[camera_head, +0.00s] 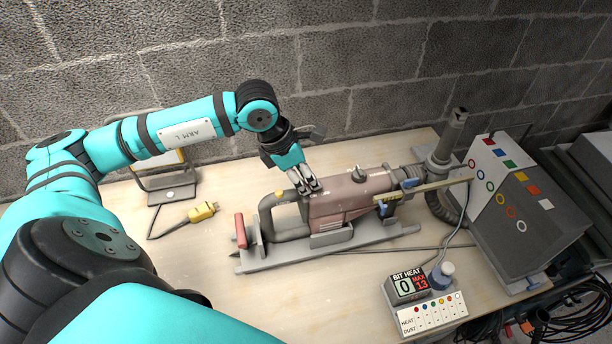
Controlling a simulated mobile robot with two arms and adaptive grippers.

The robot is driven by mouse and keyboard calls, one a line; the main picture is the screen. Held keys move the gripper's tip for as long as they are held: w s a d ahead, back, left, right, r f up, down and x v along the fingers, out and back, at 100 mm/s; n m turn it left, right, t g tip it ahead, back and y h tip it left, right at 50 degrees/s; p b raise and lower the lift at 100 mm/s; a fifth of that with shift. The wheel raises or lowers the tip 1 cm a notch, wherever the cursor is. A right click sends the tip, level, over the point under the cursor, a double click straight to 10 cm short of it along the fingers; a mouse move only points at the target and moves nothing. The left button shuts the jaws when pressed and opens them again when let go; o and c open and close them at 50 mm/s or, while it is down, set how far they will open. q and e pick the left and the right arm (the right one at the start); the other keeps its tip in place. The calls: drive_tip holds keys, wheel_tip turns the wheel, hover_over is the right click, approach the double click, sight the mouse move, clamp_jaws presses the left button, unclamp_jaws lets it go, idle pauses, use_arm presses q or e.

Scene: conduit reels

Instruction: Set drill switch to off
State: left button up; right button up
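The drill (345,194) is a dull red machine lying on a grey stand on the workbench, with a grey loop handle at its left end. A yellow button (279,193) shows on the handle, and a dark knob (358,175) sits on top of the body. I cannot tell which of these is the drill switch, or its setting. My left gripper (310,188) reaches down from above to the left end of the drill body, beside the handle. Its fingers look close together with nothing between them; whether they touch the drill is unclear. My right gripper is not in view.
A grey box (531,222) with coloured rings stands at right, joined by a hose. A bit heat display (406,286) reads 0, max 13. Bare bench (300,300) is in front.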

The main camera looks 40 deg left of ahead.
use_arm(q)
clamp_jaws()
drive_tip(key=shift+w+d+f+b, duration=0.1)
drive_tip(key=shift+w+d+b, duration=0.2)
drive_tip(key=shift+w+b, duration=0.15)
drive_tip(key=shift+w+d+b, duration=0.2)
drive_tip(key=shift+d+b, duration=0.05)
drive_tip(key=shift+b, duration=0.15)
drive_tip(key=shift+w+d, duration=0.1)
drive_tip(key=shift+w, duration=0.05)
drive_tip(key=o, duration=0.6)
unclamp_jaws()
drive_tip(key=shift+o, duration=0.2)
drive_tip(key=v, duration=1.2)
